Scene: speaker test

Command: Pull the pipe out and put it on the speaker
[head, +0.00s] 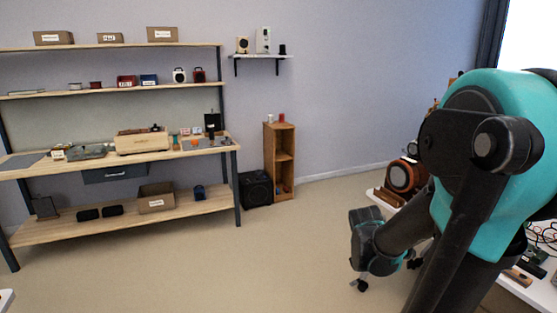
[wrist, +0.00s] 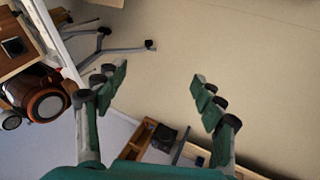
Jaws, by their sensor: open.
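My gripper (wrist: 158,84) is open and empty in the wrist view, its two green fingers wide apart over bare floor. I cannot make out a pipe in either view. A black speaker-like box (head: 256,188) stands on the floor beside the wooden cabinet. A round orange-and-black device (head: 403,176), perhaps a speaker, stands on the white table at the right, partly hidden by my arm. It also shows at the left of the wrist view (wrist: 45,100), to the left of my gripper and apart from it.
A long shelf unit (head: 135,208) with boxes and small devices stands along the left wall. A narrow wooden cabinet (head: 280,160) stands beside it. Cables and small parts lie on the right-hand table. The floor (head: 270,250) in the middle is clear.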

